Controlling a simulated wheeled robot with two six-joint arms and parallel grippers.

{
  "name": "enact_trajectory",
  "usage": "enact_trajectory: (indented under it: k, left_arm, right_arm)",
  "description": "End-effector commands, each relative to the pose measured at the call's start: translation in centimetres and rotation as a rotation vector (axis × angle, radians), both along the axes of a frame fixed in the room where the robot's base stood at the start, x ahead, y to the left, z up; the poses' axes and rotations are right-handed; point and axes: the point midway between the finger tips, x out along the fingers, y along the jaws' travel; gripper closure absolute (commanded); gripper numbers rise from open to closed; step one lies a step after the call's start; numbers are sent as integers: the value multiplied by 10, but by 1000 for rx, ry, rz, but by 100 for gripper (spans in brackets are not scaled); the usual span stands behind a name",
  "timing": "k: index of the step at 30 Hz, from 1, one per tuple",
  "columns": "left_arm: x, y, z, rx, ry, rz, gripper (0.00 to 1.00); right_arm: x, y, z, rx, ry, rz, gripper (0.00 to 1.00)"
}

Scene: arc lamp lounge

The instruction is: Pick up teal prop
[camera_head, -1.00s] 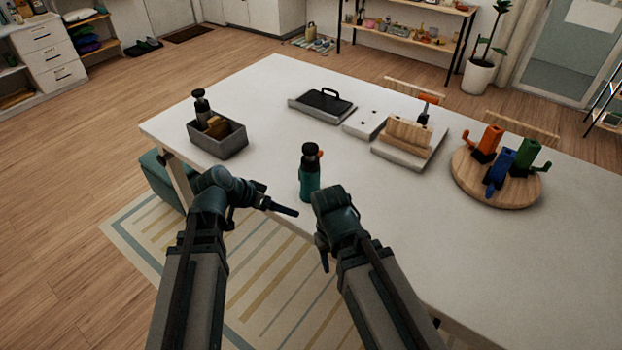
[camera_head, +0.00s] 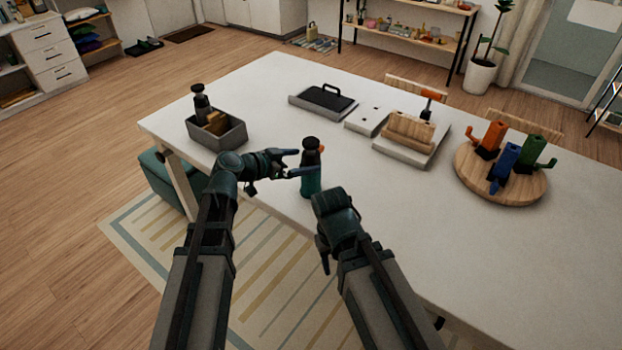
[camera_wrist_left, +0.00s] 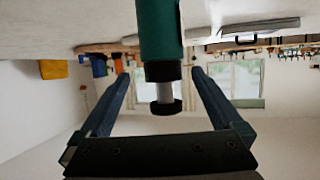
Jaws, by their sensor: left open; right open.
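The teal prop (camera_head: 311,182) is a bottle-like cylinder with a black neck and cap and a small orange part near the top. It stands upright near the table's front edge. It also shows in the left wrist view (camera_wrist_left: 160,30), upside down in the picture, its cap between the two fingers. My left gripper (camera_head: 297,162) is open, its fingertips at the prop's left side near the neck. Whether a finger touches it I cannot tell. My right gripper (camera_head: 325,262) is at the table's front edge, right of and below the prop; its fingers point down.
On the white table (camera_head: 255,92) a grey bin (camera_head: 230,134) stands at the left. A black-topped tray (camera_head: 322,100), a white block (camera_head: 366,120) and a wooden block on a grey base (camera_head: 409,129) lie behind. A round wooden board (camera_head: 487,187) holds orange, blue and green pieces.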

Motion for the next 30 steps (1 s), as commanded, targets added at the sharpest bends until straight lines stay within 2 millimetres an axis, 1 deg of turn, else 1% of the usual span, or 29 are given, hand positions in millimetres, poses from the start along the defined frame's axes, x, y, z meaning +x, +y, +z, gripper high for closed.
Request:
enact_trajectory:
  k: [1, 4, 14, 17, 21, 24, 30]
  left_arm:
    - [6, -5, -5, 0, 1, -2, 0]
    - [10, -11, -7, -1, 1, -1, 0]
    - [14, -16, -10, 0, 1, 0, 0]
    - [22, -22, -16, 0, 1, -2, 0]
    - [37, -34, -26, 1, 1, -2, 0]
    - [43, -45, -30, 0, 2, -3, 0]
    - [44, -47, -29, 0, 1, 0, 0]
  right_arm:
    - [0, 0, -5, 0, 0, 0, 50]
    - [0, 0, -7, 0, 0, 0, 50]
    - [0, 0, -10, 0, 0, 0, 50]
    - [0, 0, -15, 0, 0, 0, 50]
    - [0, 0, -25, 0, 0, 0, 50]
    - [0, 0, -29, 0, 0, 0, 50]
    - [0, 0, -29, 0, 0, 0, 50]
